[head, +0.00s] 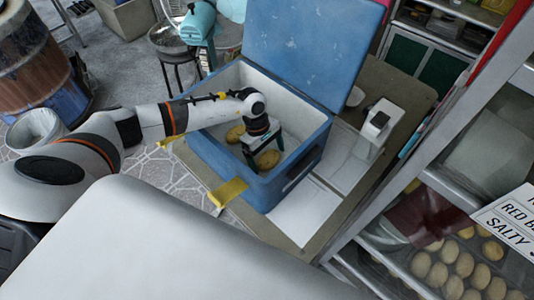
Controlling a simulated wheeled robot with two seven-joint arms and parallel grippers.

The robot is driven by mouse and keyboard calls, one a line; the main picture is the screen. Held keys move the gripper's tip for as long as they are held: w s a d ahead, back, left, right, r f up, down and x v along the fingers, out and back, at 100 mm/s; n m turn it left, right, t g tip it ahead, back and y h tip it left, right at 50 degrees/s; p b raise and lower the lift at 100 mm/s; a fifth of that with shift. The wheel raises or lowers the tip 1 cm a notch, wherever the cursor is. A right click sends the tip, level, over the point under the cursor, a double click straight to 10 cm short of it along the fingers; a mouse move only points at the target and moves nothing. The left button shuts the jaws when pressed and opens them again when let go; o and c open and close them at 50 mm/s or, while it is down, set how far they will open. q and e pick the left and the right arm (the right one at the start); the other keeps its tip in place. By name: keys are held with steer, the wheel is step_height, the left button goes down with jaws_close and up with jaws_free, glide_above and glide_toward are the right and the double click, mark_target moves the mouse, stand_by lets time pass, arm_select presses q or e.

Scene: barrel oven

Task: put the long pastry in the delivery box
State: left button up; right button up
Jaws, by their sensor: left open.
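The blue delivery box (235,180) stands with its lid (305,45) raised and its pale inside showing. My left arm reaches over its left wall, and my left gripper (265,155) points down inside it, fingers apart. A golden-brown pastry (268,159) lies on the box floor at the fingertips; I cannot tell whether the fingers touch it. My right gripper is out of view.
A rack at right holds a tray of several round pastries (463,265) behind a sign (510,220). A white device (378,122) stands on the table right of the box. A barrel (40,65) and a bin (35,130) stand at left.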

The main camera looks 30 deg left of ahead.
arm_select(q)
steer(key=shift+r, duration=0.15)
steer(key=shift+a+r, duration=0.1)
steer(key=shift+r, duration=0.1)
steer(key=b+v, duration=0.2)
steer(key=v, duration=0.9)
steer(key=shift+r, duration=0.25)
steer(key=shift+a, duration=0.1)
